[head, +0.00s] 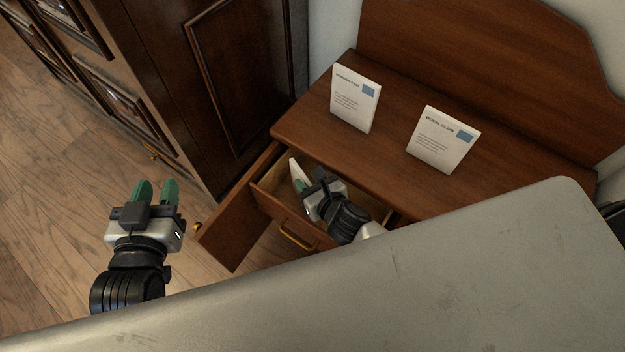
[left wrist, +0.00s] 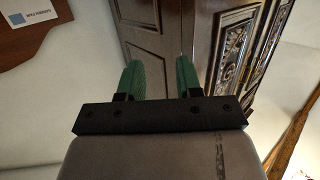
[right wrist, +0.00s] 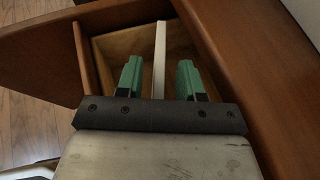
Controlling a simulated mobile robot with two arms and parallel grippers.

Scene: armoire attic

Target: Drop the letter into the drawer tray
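A white letter (head: 297,174) shows beside the fingers of my right gripper (head: 309,187) at the open drawer. In the right wrist view the letter (right wrist: 160,50) is edge-on, a thin white strip between the two green fingers of my right gripper (right wrist: 159,80). Gaps show on both sides of it, so the fingers are open around it. The drawer tray (right wrist: 111,48) has a pale wooden inside, and the letter is over or in it; its lower edge is hidden. My left gripper (head: 155,190) is open and empty, left of the desk, away from the letter.
Two white printed cards (head: 355,100) (head: 443,140) stand on the brown desk top (head: 390,160). A wooden panel (head: 237,218) sticks out left of the drawer front (head: 283,217). A dark armoire (head: 225,90) stands at the left. Floor (head: 60,215) is clear below my left gripper.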

